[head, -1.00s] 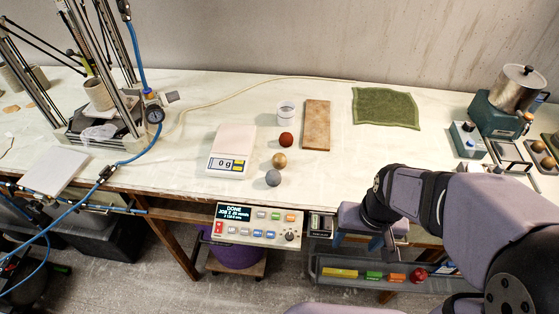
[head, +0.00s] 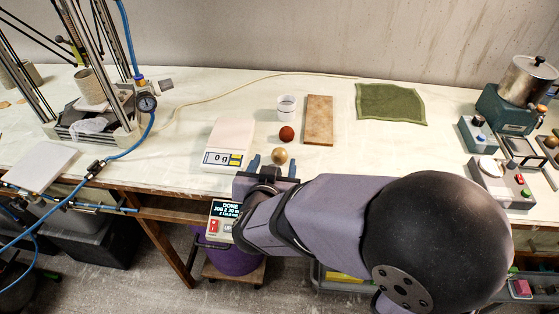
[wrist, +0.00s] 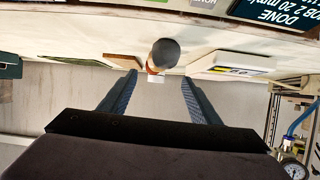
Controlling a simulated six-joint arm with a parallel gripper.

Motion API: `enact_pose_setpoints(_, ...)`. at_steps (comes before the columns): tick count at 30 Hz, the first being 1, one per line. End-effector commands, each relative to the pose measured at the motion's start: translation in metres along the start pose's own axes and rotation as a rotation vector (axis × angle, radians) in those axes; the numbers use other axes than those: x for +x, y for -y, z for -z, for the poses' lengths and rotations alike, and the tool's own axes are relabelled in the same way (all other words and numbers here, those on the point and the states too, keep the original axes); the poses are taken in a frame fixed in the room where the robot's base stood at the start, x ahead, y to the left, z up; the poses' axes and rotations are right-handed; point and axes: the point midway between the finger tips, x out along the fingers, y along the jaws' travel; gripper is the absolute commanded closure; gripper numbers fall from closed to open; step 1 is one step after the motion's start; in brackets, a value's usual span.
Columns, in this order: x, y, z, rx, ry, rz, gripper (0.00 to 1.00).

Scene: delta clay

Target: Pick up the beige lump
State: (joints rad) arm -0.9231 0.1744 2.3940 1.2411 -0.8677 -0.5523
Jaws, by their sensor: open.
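The beige lump (head: 280,156) is a small round ball on the white-covered bench. It shows just beyond and between my gripper's fingertips in the head view. A red-brown lump (head: 286,133) sits just behind it. My gripper (head: 274,164) is open and empty at the front of the bench, its fingers pointing toward the lumps. In the wrist view, a grey lump (wrist: 163,53) lies ahead between the open fingers (wrist: 160,77).
A scale (head: 229,146) reading 0 g stands close to the left of the lumps. A green cloth (head: 390,104) lies farther right. The control panel (head: 222,216) is at the bench's front edge.

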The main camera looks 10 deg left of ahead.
Motion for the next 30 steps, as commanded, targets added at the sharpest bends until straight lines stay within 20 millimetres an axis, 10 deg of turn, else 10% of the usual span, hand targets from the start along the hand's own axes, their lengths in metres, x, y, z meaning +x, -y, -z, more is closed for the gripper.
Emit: enact_pose_setpoints(30,0.049,-0.004,-0.005,-0.028,-0.028,-0.043,0.43)
